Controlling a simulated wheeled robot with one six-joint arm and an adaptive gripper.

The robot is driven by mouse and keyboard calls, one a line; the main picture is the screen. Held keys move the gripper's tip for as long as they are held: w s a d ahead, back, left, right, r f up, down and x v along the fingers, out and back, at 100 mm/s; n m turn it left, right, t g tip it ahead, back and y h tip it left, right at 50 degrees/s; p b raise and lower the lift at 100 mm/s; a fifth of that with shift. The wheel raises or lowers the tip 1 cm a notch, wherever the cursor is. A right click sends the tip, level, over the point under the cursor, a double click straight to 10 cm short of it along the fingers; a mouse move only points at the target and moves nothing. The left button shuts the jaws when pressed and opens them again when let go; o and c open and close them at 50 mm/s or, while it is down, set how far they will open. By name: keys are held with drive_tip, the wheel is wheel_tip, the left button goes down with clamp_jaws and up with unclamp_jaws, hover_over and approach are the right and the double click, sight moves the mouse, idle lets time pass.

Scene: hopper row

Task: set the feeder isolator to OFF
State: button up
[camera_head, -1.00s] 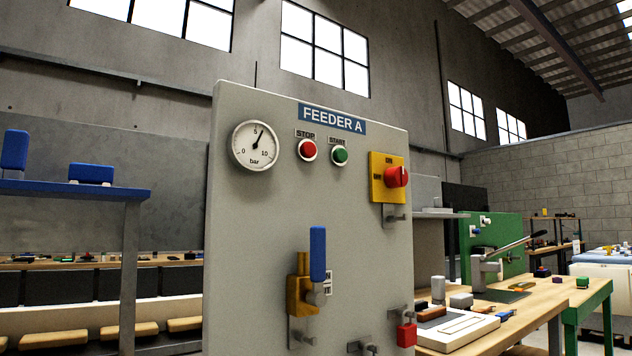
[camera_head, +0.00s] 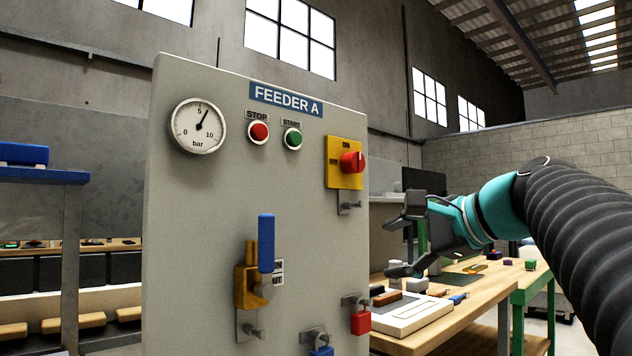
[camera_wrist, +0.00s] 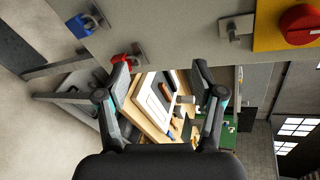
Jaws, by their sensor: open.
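The feeder isolator is a red rotary knob (camera_head: 352,162) on a yellow plate (camera_head: 345,180), at the upper right of the grey FEEDER A panel (camera_head: 205,230). Its handle stands about upright, by the ON mark above it. The knob also shows at the top right of the wrist view (camera_wrist: 300,24), with part of the yellow plate. My gripper (camera_head: 396,233) is open and empty, right of the panel and lower than the knob, apart from both. In the wrist view its two fingers (camera_wrist: 160,75) are spread, with the bench beyond them.
Below the isolator is a hasp (camera_head: 347,203). A red padlock (camera_head: 361,322) and a blue padlock (camera_head: 321,350) hang low on the panel. A blue lever handle (camera_head: 266,243) stands out from it. A wooden bench (camera_head: 440,325) with a white tray lies right of the panel.

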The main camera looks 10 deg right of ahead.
sight(359, 162)
drive_tip(key=d+r+m+t+y, duration=0.1)
drive_tip(key=d+r+y, duration=0.1)
drive_tip(key=r, duration=0.5)
drive_tip(key=d+r+m+t+y, duration=0.1)
drive_tip(key=d+r, duration=0.2)
drive_tip(key=r, duration=0.5)
drive_tip(key=p+x, duration=0.1)
drive_tip(key=x, duration=1.2)
drive_tip(key=shift+w+a, duration=0.25)
drive_tip(key=shift+a, duration=0.05)
drive_tip(key=shift+c, duration=0.3)
drive_tip(key=c, duration=1.1)
